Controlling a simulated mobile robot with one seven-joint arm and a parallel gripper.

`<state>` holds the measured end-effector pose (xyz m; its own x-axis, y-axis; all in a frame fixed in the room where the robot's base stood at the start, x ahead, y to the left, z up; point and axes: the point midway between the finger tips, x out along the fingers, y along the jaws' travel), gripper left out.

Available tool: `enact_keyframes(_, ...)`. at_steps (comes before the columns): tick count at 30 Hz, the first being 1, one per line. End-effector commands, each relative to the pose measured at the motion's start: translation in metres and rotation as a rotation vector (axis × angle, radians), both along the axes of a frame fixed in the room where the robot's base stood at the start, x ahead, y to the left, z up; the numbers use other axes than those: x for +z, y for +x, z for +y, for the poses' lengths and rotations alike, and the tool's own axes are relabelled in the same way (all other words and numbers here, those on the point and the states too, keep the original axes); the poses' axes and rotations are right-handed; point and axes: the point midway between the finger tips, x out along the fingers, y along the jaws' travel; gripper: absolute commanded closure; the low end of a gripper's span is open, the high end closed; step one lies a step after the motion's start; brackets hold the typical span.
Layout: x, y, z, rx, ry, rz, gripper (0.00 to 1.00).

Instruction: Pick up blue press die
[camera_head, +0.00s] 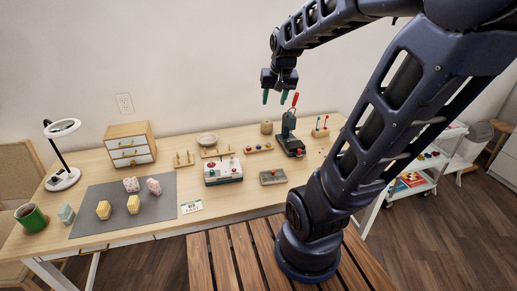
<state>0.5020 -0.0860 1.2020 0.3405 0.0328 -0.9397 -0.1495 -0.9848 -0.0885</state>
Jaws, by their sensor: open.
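My gripper (275,97) hangs open and empty above the back of the table, its two teal fingertips apart and pointing down. Below and slightly right of it stands a dark hand press (288,138) with a red-tipped lever. I cannot surely pick out a blue press die; the small parts are too small to tell. Candidates for holding one are a small grey tray (272,178) in front of the press and a wooden rack (320,132) with red- and teal-tipped upright pieces to its right.
A white and green box (223,172) with red knobs sits mid-table. A white cart (415,178) stands right.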

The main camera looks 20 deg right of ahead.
Motion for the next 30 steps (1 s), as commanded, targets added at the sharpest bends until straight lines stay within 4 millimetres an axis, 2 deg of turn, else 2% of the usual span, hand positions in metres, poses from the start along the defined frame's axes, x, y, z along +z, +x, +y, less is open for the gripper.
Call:
enact_keyframes(3,-0.014,0.03,-0.001,-0.036,0.012,0.02,0.53)
enact_keyframes(8,-0.034,0.068,-0.002,-0.088,0.025,0.037,0.53)
enact_keyframes(17,-0.084,0.135,-0.005,-0.188,0.031,0.067,0.53)
enact_keyframes(30,-0.182,0.22,-0.009,-0.323,0.0,0.097,0.53)
